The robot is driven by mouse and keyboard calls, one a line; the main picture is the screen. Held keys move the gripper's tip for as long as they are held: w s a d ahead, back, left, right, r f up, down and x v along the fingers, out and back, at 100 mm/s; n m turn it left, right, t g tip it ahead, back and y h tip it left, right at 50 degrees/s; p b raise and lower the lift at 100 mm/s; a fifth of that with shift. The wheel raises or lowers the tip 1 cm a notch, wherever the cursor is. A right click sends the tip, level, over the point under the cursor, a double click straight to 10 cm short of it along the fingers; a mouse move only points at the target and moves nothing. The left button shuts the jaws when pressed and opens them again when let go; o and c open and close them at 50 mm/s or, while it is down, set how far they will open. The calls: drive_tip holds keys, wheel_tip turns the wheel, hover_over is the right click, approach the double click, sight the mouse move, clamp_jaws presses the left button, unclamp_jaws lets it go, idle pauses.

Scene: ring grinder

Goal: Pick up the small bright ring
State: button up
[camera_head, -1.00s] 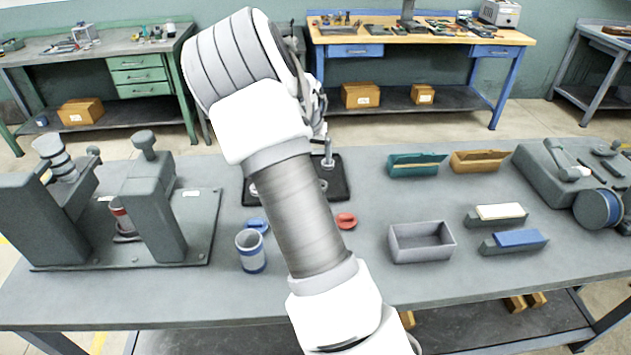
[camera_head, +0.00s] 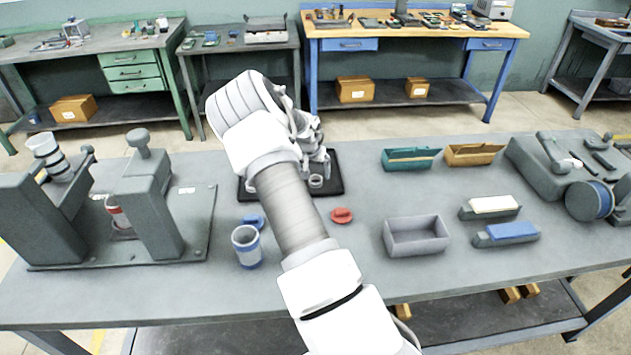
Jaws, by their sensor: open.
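A small bright ring (camera_head: 316,181) lies on the right part of a dark tray (camera_head: 334,160) behind my arm. My gripper (camera_head: 318,172) is over the tray, pointing down, close above or beside the ring. The fingers are small and partly hidden by my wrist, and I cannot tell whether they touch the ring. The gripper is open. My arm covers much of the tray, so other things on it may be hidden.
A fixture (camera_head: 115,220) stands at the left. A cup with blue bands (camera_head: 247,247), a blue piece (camera_head: 252,221) and a red piece (camera_head: 341,215) are near my arm. A grey bin (camera_head: 416,236) and several small trays stand to the right.

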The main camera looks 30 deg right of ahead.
drive_tip(key=shift+w+p+x, duration=0.1)
drive_tip(key=shift+p+x, duration=0.15)
drive_tip(key=shift+x, duration=1.05)
drive_tip(key=shift+w+p+x, duration=0.15)
drive_tip(key=shift+p+x, duration=0.1)
drive_tip(key=shift+x, duration=1.1)
drive_tip(key=shift+d+r, duration=0.15)
drive_tip(key=shift+d, duration=0.05)
drive_tip(key=shift+c, duration=0.2)
clamp_jaws()
